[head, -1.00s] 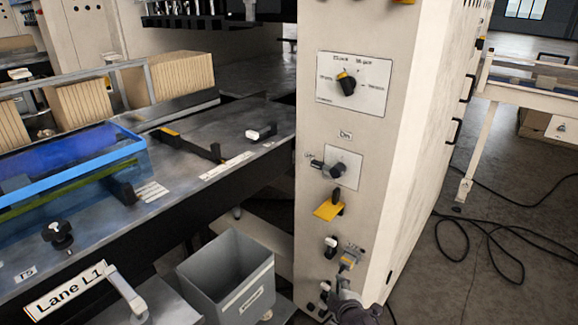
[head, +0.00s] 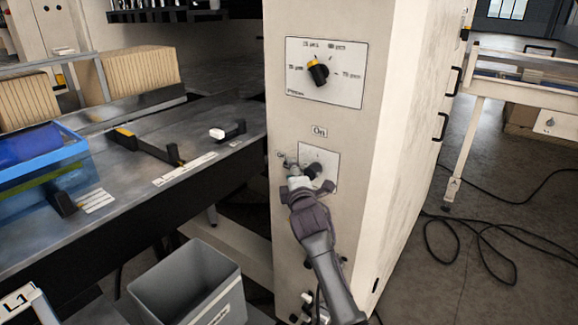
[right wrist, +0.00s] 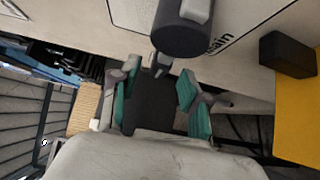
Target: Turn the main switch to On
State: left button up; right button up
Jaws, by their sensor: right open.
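The main switch (head: 313,170) is a dark round knob on a pale plate (head: 326,158) on the machine's front panel. An "On" label (head: 319,132) is above it and an "Off" label (head: 281,155) is at its upper left. My right gripper (head: 304,180) is in front of the knob and partly hides it, so its pointing is hard to read in the head view. In the right wrist view the knob (right wrist: 183,30) with a grey pointer is at the top, just beyond the open, empty fingers (right wrist: 158,84). Contact cannot be told. My left gripper is not in view.
A selector dial (head: 318,73) with a yellow mark is higher on the panel. A yellow tag (right wrist: 300,122) and black block (right wrist: 287,54) are beside the knob in the right wrist view. A grey bin (head: 190,285) stands below left. Cables (head: 465,235) lie on the floor at right.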

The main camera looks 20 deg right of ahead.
jog(key=shift+w+d, duration=0.2)
jog(key=shift+w, duration=1.8)
grip_shut()
